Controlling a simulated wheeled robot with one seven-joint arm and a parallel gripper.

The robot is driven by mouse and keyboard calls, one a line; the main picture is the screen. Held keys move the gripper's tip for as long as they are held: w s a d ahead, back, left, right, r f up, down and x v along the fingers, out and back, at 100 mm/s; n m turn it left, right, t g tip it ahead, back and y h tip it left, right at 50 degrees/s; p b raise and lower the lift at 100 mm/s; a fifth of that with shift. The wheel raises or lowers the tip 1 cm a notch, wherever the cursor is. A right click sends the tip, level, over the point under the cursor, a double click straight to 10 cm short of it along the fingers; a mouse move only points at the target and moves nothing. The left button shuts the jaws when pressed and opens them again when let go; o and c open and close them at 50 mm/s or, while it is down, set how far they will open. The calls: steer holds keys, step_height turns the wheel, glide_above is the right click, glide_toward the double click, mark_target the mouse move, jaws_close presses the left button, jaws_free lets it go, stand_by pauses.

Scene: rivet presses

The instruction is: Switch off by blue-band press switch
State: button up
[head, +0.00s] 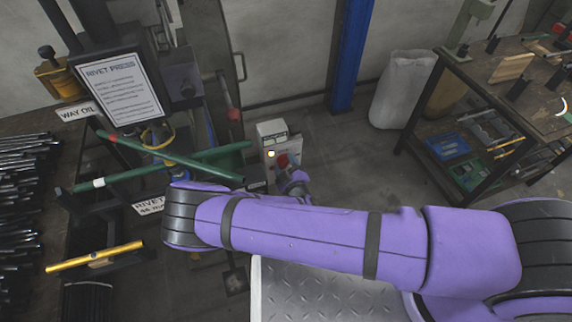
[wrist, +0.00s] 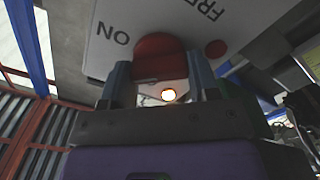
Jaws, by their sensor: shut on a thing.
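A pale switch box (head: 268,133) stands beyond my arm, beside the rivet press, with a lit lamp (head: 270,153) on its face. Its red switch handle (head: 283,160) is at my gripper (head: 288,170). In the wrist view my gripper (wrist: 160,76) has its two fingers on either side of the red handle (wrist: 157,55) and is shut on it. The word ON reads on the box panel (wrist: 110,60) to the left of the handle. The lamp (wrist: 168,94) glows between the fingers.
A rivet press sign (head: 122,87) and crossing green bars (head: 160,157) stand at left, near a yellow bar (head: 95,257). A blue post (head: 350,50) and a white sack (head: 400,90) are at the back. A workbench (head: 500,85) is at right, with open floor between.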

steer(key=n, duration=0.4)
steer(key=shift+a+f+n, duration=0.1)
steer(key=shift+n, duration=0.2)
steer(key=shift+f+n, duration=0.1)
steer(key=shift+n, duration=2.5)
steer(key=o, duration=0.9)
steer(key=shift+s, duration=0.15)
